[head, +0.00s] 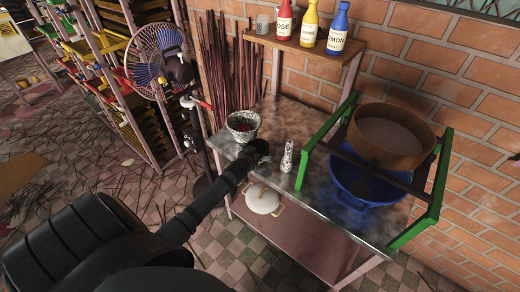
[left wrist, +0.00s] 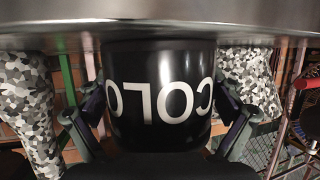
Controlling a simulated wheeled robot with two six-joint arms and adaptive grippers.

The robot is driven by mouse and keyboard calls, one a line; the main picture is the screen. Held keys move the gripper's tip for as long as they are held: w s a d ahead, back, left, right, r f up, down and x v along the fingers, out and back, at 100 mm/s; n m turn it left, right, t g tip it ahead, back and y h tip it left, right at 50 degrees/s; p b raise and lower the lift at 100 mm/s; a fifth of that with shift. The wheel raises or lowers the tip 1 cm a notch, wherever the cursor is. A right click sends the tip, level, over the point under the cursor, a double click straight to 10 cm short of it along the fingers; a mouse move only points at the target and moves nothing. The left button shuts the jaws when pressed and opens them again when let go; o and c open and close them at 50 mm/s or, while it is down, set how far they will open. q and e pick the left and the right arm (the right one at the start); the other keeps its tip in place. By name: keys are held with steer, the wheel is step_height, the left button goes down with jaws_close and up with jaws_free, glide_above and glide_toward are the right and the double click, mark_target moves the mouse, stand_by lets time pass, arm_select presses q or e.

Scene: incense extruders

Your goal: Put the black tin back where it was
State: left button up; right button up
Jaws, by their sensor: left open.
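The black tin (left wrist: 160,95) fills the middle of the left wrist view, upside down, with white letters "COLO" on its side. Its base meets the grey metal table top (left wrist: 160,12), so it stands on the table. My left gripper (head: 258,150) is at the table's left part in the head view, between the speckled bowl and the speckled bottle. Its fingers are open, one on each side of the tin. Whether they touch it, I cannot tell. In the head view the tin is mostly hidden behind or merged with my dark gripper. My right gripper is not in view.
A speckled bowl (head: 243,122) stands just behind-left of the gripper, and a speckled bottle (head: 287,158) close to its right. A green frame (head: 416,222) carries a brown sieve (head: 391,135) above a blue basin (head: 350,186). A shelf with colored bottles (head: 310,24) is behind.

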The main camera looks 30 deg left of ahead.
arm_select(q)
steer(key=shift+r, duration=0.15)
steer(key=v, duration=1.2)
steer(key=shift+r, duration=0.1)
steer(key=s+a+f+g, duration=0.2)
steer(key=s+f, duration=0.2)
steer(key=f, duration=0.5)
steer(key=s+a+f+g, duration=0.15)
steer(key=s+f, duration=0.25)
steer(key=f, duration=0.4)
steer(key=s+a+f+g, duration=0.1)
steer(key=s+f+g, duration=0.15)
steer(key=f, duration=0.65)
steer(key=s+d+f+g, duration=0.2)
steer(key=s+d+f, duration=0.2)
steer(key=s, duration=0.5)
steer(key=s+d+f+m+g+h, duration=0.1)
steer(key=s+d+f, duration=0.3)
steer(key=s+f, duration=0.4)
steer(key=s+d+f+m+g, duration=0.1)
steer(key=s+d+f+g, duration=0.2)
steer(key=s+f, duration=0.4)
steer(key=s, duration=0.4)
steer(key=shift+d+h, duration=0.4)
